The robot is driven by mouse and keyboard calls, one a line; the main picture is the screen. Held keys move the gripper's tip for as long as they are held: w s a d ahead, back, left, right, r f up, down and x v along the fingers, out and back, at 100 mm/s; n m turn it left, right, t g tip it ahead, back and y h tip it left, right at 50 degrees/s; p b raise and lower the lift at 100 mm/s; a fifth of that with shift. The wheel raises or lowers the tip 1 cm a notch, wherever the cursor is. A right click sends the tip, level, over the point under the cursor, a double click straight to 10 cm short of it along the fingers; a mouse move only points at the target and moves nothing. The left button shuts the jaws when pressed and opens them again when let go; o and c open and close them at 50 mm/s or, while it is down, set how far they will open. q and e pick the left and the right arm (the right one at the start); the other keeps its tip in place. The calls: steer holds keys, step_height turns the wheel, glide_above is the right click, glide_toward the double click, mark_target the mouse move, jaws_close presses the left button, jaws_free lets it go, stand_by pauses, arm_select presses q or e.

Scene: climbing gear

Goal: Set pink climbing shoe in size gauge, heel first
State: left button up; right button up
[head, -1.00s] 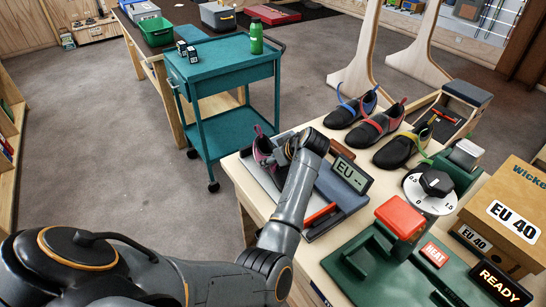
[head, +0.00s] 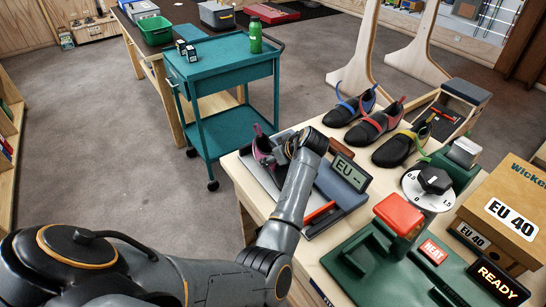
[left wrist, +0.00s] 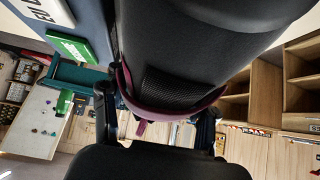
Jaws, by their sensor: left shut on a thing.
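The pink climbing shoe (head: 262,146) is at the size gauge (head: 338,188), over its grey plate; my wrist hides most of it. The gauge display reads "EU --". My left gripper (head: 286,152) is shut on the shoe. In the left wrist view the dark shoe body with its pink edge (left wrist: 172,116) lies between the two fingers (left wrist: 155,125). I cannot tell whether the heel touches the gauge. My right gripper is not in view.
Several other climbing shoes (head: 398,149) stand behind the gauge. To the right are a green press with a red block (head: 399,214), a dial (head: 430,188) and an "EU 40" box (head: 508,215). A teal cart (head: 222,75) stands beyond the table's left edge.

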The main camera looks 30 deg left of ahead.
arm_select(q)
steer(key=o, duration=0.9)
steer(key=shift+s+d+f, duration=0.15)
steer(key=shift+s+f, duration=0.05)
steer(key=shift+f, duration=0.35)
steer(key=o, duration=0.5)
steer(key=shift+w, duration=0.2)
steer(key=shift+r, duration=0.15)
steer(key=shift+r, duration=0.25)
step_height(320, 180, up, 10)
steer(key=shift+f, duration=0.25)
